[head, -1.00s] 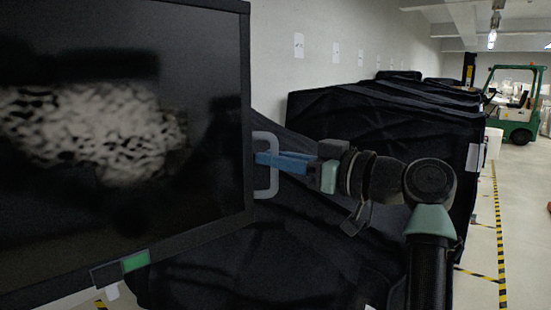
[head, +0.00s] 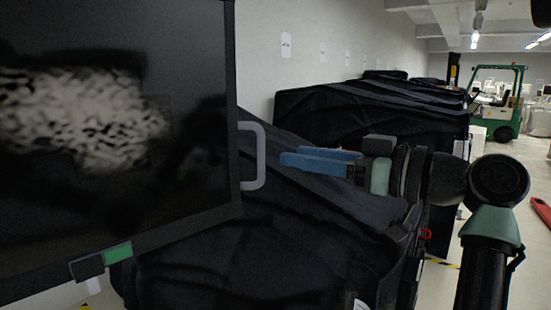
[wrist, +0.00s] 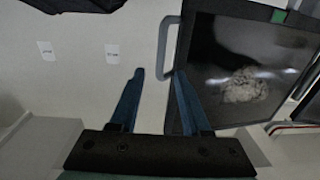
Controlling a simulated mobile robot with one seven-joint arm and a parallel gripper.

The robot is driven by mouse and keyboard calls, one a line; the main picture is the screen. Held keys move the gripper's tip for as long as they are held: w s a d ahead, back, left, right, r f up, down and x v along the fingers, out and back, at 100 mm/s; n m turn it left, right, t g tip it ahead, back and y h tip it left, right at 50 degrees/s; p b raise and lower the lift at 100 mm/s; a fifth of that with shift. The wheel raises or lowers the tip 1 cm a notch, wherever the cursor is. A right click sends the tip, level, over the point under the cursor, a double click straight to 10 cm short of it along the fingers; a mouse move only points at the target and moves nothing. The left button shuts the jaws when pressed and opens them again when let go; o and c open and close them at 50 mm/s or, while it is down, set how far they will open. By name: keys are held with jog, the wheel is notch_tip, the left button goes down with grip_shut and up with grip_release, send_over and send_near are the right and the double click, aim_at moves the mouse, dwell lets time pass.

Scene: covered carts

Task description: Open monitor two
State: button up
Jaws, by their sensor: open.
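The monitor (head: 100,215) is a large dark screen in a black frame at the left of the head view. A grey U-shaped handle (head: 261,155) is on its right edge. In the wrist view the monitor (wrist: 250,70) is at the upper right and the handle (wrist: 163,48) is on its left side. My gripper (head: 284,160) has blue fingers and is just right of the handle, apart from it in the head view. In the wrist view my gripper (wrist: 158,73) is open and empty, with the right fingertip near the handle's lower end. No monitor number is readable.
Black covered carts (head: 370,125) stand behind and below my arm, along the pale wall (head: 300,30). A green forklift (head: 497,110) is at the far right. A red object (head: 541,211) lies on the floor at the right edge.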

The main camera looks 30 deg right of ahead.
jog(key=shift+v, duration=2.4)
